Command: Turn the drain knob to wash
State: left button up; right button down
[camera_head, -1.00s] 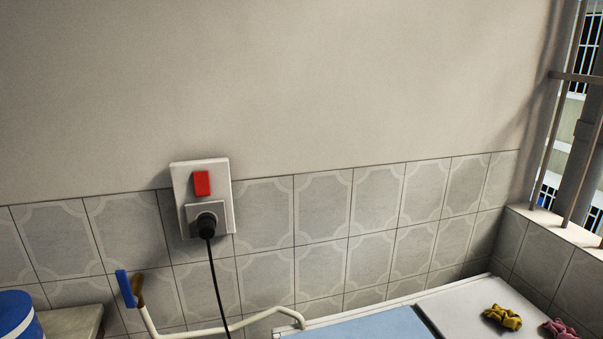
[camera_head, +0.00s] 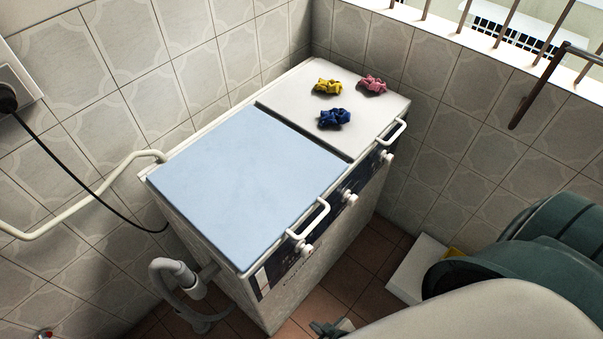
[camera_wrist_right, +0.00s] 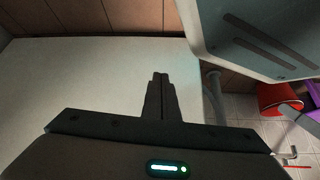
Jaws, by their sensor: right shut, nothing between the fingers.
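The twin-tub washing machine (camera_head: 225,175) stands in the corner in the head view, with a blue lid on its left part. Three white knobs sit along its dark front panel: a near one (camera_head: 307,249), a middle one (camera_head: 350,198) and a far one (camera_head: 388,157). I cannot read which is the drain knob or how each is set. My right gripper shows only partly at the bottom edge (camera_head: 332,328), low in front of the machine and apart from the knobs. In the right wrist view its fingers (camera_wrist_right: 160,95) are shut and empty. My left gripper is not in view.
Yellow (camera_head: 328,87), pink (camera_head: 372,84) and blue (camera_head: 334,118) cloths lie on the machine's white lid. White handles (camera_head: 318,215) stick out near the knobs. A grey hose (camera_head: 180,275) hangs at the left side. A red container (camera_wrist_right: 280,97) shows in the wrist view.

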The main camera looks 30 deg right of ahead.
aim_at(352, 200)
jog(key=k+j+z, duration=0.15)
jog(key=k+z, duration=0.65)
